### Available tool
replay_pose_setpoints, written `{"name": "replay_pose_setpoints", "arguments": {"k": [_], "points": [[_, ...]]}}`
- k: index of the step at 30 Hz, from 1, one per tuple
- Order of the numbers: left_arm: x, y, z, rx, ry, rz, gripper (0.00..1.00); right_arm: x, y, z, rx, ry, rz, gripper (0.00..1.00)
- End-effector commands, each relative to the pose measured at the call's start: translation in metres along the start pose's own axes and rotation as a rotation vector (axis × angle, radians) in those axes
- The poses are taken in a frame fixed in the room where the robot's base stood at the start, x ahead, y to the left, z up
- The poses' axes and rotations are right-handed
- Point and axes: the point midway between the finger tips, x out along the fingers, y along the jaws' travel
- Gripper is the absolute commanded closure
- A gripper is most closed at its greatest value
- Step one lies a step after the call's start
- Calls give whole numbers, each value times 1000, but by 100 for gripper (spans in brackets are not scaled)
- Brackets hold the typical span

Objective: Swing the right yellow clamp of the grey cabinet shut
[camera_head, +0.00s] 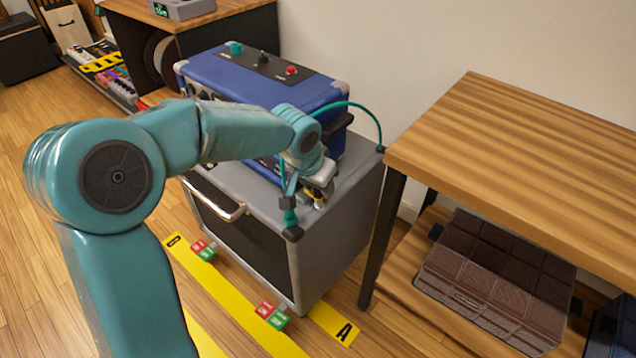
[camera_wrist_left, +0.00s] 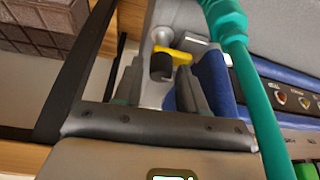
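The grey cabinet (camera_head: 340,233) stands on the floor with a blue amp (camera_head: 238,72) on its top. A yellow clamp (camera_head: 319,196) is at the cabinet's top right, partly hidden by my left gripper (camera_head: 310,190). In the left wrist view the clamp's yellow arm (camera_wrist_left: 174,52) and black tip (camera_wrist_left: 161,67) show between the fingers of my left gripper (camera_wrist_left: 158,88). The fingers are apart, one on each side of the clamp; I cannot tell whether they touch it. Another clamp is not visible. My right gripper is not in view.
A teal cable (camera_head: 356,108) loops beside the amp and also crosses the left wrist view (camera_wrist_left: 255,100). A wooden table (camera_head: 500,150) stands close on the right, with a brown case (camera_head: 497,280) on its lower shelf. Yellow tape (camera_head: 215,290) marks the floor in front.

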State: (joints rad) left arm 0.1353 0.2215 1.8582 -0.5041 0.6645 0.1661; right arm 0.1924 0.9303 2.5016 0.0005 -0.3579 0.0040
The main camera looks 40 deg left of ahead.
Motion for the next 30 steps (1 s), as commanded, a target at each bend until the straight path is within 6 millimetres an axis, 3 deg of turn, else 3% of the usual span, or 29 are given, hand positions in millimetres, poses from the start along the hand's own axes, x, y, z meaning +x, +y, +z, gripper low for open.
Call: {"name": "replay_pose_setpoints", "arguments": {"k": [9,13,24,30], "points": [[-1,0,0,-1,1,0,48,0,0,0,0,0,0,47],[-14,0,-2,-1,3,-1,48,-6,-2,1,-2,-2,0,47],[-108,0,-3,-1,5,0,48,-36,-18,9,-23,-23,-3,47],[-147,0,-2,0,4,0,48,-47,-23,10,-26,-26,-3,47]]}}
